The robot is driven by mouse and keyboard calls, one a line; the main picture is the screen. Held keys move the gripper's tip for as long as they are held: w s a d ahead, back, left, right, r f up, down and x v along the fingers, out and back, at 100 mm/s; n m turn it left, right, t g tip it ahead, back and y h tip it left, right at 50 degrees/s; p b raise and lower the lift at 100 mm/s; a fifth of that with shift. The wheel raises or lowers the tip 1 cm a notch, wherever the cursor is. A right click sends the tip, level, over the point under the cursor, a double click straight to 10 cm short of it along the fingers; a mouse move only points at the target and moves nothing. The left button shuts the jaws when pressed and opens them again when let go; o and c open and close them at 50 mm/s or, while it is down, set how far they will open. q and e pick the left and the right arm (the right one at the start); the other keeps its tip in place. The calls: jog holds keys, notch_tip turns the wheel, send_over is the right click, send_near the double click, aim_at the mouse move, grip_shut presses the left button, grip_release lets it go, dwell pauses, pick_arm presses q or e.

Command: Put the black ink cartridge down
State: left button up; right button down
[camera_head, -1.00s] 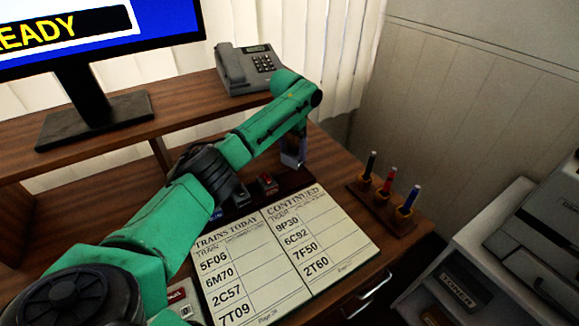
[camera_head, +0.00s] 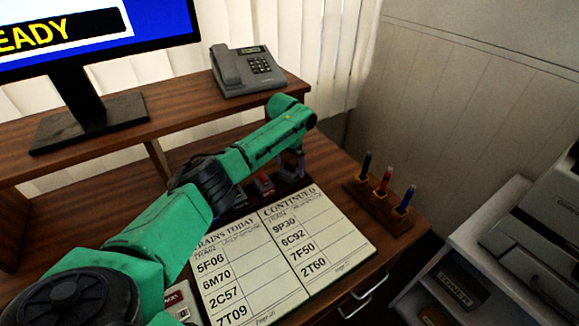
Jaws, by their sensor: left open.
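My left arm (camera_head: 170,225) reaches in from the lower left, across the desk. Its gripper (camera_head: 291,166) points down over the right end of a dark, low rack (camera_head: 299,181) behind the open book, and its jaws are open. The rack holds a red block (camera_head: 264,184) and a dark block (camera_head: 239,197) to its left, partly hidden by my arm. I cannot tell whether that dark block is the black ink cartridge. What lies directly between or under the jaws is too small and dark to make out. My right gripper is not in view.
An open train book (camera_head: 290,256) lies in front. A wooden stand (camera_head: 379,207) with three pens is to the right. A phone (camera_head: 247,72) and a monitor (camera_head: 87,105) stand on the raised shelf. A printer with a toner slot (camera_head: 455,287) is at the far right.

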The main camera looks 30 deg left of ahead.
aim_at(287, 173)
pick_arm(q)
notch_tip(287, 173, up, 11)
jog(key=s, duration=0.1)
jog(key=shift+s, duration=0.15)
jog(key=shift+a+f, duration=0.1)
